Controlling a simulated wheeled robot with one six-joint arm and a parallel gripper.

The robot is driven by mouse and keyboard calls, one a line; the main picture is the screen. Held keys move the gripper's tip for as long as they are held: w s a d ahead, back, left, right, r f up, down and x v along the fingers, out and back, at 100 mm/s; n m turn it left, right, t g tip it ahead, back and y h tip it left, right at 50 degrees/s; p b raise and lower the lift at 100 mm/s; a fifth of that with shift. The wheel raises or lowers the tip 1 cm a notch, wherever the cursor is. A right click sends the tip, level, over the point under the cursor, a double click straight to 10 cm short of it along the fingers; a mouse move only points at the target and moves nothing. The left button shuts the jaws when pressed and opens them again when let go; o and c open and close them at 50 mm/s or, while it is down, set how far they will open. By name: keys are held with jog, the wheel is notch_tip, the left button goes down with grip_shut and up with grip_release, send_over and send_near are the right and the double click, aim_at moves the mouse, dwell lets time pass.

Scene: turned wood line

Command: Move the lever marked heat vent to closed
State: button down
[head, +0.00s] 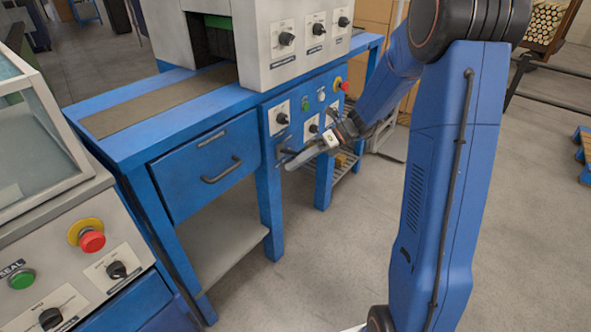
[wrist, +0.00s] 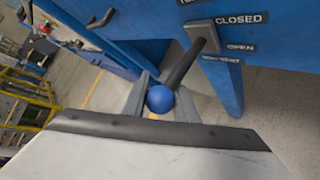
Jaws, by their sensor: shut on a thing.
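The lever is a dark rod (wrist: 182,68) with a blue ball knob (wrist: 160,98), coming out of a grey mount (wrist: 203,37) on the blue machine front in the wrist view. My gripper (wrist: 160,103) is shut on the knob, one finger on each side. In the head view my gripper (head: 303,156) is at the machine's front, largely hiding the lever.
The blue machine has a drawer (head: 205,165), rotary knobs (head: 282,118) and a red button (head: 344,87) near my arm. A second machine with a red stop button (head: 92,240) stands at the left. The floor (head: 320,260) in front is clear.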

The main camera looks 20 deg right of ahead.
aim_at(295, 155)
jog(key=shift+w+a+r+m+g+h, duration=0.1)
jog(key=shift+w+r+m+g+h, duration=0.15)
jog(key=shift+r, duration=0.45)
jog(key=shift+w+a+r+m+g+h, duration=0.1)
jog(key=shift+r+m+g+h, duration=0.15)
jog(key=shift+r, duration=0.4)
jog(key=shift+w+r, duration=0.1)
jog(key=shift+r, duration=0.05)
jog(key=c, duration=1.4)
grip_release()
jog(key=shift+c, duration=0.2)
jog(key=shift+d, duration=0.1)
jog(key=v, duration=1.7)
